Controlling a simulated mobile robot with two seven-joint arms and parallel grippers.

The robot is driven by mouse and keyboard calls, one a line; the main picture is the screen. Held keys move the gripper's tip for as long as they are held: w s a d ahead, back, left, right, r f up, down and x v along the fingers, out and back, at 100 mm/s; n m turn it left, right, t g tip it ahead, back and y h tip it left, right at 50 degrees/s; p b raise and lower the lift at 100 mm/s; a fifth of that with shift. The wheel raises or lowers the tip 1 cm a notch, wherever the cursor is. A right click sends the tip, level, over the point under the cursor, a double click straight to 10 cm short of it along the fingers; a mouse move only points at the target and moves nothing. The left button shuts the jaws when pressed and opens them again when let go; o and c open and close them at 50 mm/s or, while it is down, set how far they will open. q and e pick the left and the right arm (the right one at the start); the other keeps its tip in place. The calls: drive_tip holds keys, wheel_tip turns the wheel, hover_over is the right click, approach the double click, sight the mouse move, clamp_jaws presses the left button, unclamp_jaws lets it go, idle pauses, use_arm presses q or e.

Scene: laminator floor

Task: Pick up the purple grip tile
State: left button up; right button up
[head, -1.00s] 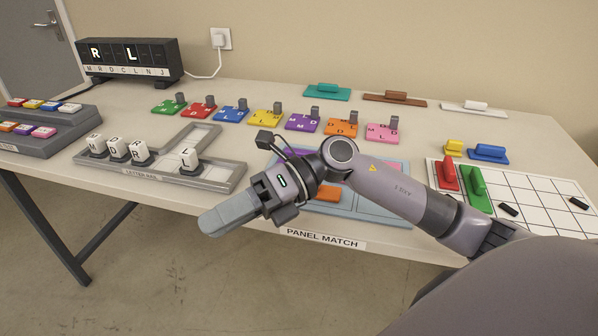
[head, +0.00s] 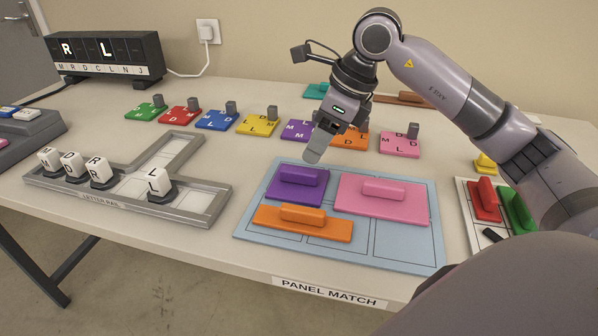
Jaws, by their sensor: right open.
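A purple tile with a raised bar grip (head: 297,184) lies at the upper left of the light blue panel board (head: 407,262). A second purple tile (head: 297,131), with letters, stands in the row behind the board, partly hidden by my right gripper. My right gripper (head: 318,152) points down, open and empty, above and just behind the barred purple tile, apart from it. Its fingers overlap in this view. My left gripper is out of view.
A pink barred tile (head: 383,199) and an orange one (head: 302,221) lie close by on the board. Lettered tiles, including a yellow one (head: 257,125), line the back. The letter rail (head: 100,194) is left; red (head: 484,199) and green (head: 518,210) blocks are right.

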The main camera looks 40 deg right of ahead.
sight(300, 171)
drive_tip(key=x, duration=0.7)
drive_tip(key=shift+w+b, duration=0.15)
drive_tip(key=shift+b, duration=0.25)
drive_tip(key=shift+r, duration=0.1)
clamp_jaws()
